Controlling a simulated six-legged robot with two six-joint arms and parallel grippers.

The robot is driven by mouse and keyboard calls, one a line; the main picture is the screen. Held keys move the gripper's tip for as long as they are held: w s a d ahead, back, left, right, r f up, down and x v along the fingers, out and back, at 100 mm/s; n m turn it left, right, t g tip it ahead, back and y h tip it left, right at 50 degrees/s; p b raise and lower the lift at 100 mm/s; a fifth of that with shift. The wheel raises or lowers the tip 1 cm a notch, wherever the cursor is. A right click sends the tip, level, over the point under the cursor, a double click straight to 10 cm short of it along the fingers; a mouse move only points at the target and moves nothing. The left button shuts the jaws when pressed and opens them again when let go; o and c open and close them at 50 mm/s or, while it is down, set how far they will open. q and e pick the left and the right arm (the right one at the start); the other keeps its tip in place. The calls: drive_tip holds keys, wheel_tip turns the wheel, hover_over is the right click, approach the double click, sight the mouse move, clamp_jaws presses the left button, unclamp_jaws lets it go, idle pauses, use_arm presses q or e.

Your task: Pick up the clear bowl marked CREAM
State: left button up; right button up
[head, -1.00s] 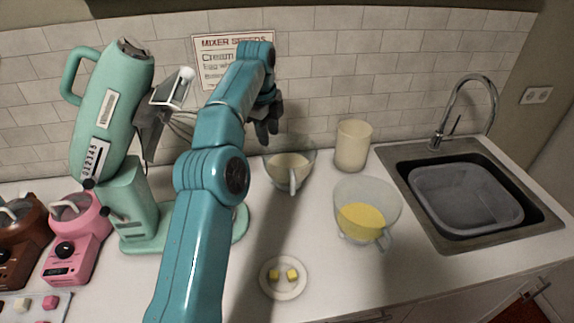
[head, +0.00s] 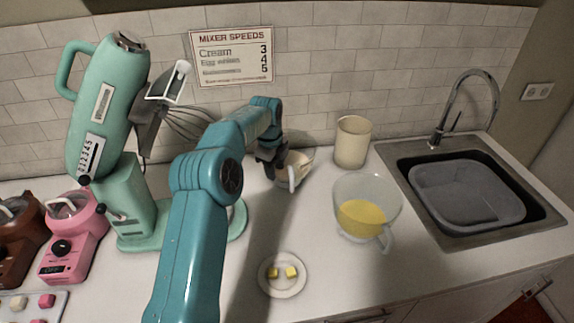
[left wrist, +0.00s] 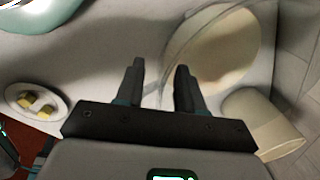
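A clear bowl (head: 300,170) with pale cream-coloured contents stands on the counter below the tiled wall, its handle towards me. No marking on it is readable. My left gripper (head: 272,165) is down at the bowl's left side and hides part of it. In the left wrist view my left gripper (left wrist: 160,75) has its two fingers apart. The clear bowl (left wrist: 212,45) is ahead, with its rim edge running between the fingers and the right finger overlapping it. I cannot tell if the fingers touch it. My right gripper is not in view.
Another clear bowl (head: 350,190) with yellow contents stands to the right, and a pale canister (head: 352,142) behind. A small plate (head: 283,288) holds two yellow cubes. A green mixer (head: 105,110) with a whisk is left; a sink (head: 470,245) is right.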

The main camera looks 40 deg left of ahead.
use_arm(q)
drive_tip(key=shift+w+d+f, duration=0.15)
drive_tip(key=shift+w+f, duration=0.05)
drive_tip(key=shift+f, duration=0.3)
drive_tip(key=shift+s, duration=0.15)
drive_tip(key=c, duration=0.6)
clamp_jaws()
idle(0.4)
